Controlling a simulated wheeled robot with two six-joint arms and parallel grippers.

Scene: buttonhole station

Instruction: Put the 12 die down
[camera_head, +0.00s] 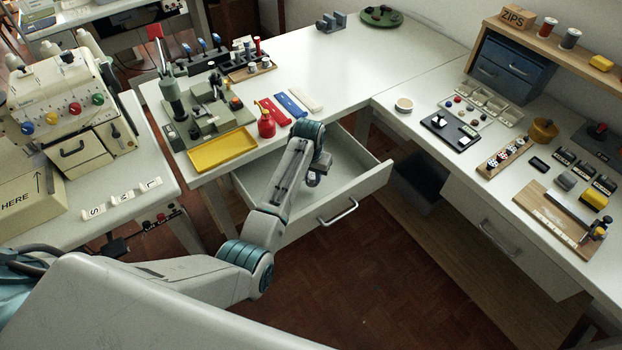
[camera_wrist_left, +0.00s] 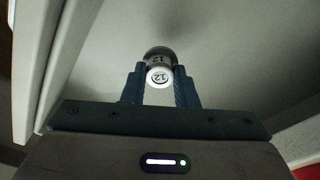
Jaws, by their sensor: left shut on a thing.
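The 12 die (camera_wrist_left: 158,76) is a small pale metal cylinder marked "12" on its end and side, with a dark shape at its far end. My left gripper (camera_wrist_left: 159,88) is shut on it, one blue finger on each side. In the head view my left gripper (camera_head: 313,180) is over the open drawer (camera_head: 345,205), and the die cannot be made out there. The pale drawer surface lies behind the die in the left wrist view. The gap between die and drawer floor cannot be judged. My right gripper is not in view.
The drawer's front carries a handle (camera_head: 338,212), and its walls stand around my left gripper. On the table above are a yellow tray (camera_head: 222,150), a red bottle (camera_head: 266,124) and a green press (camera_head: 205,110). The drawer floor around the gripper looks empty.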

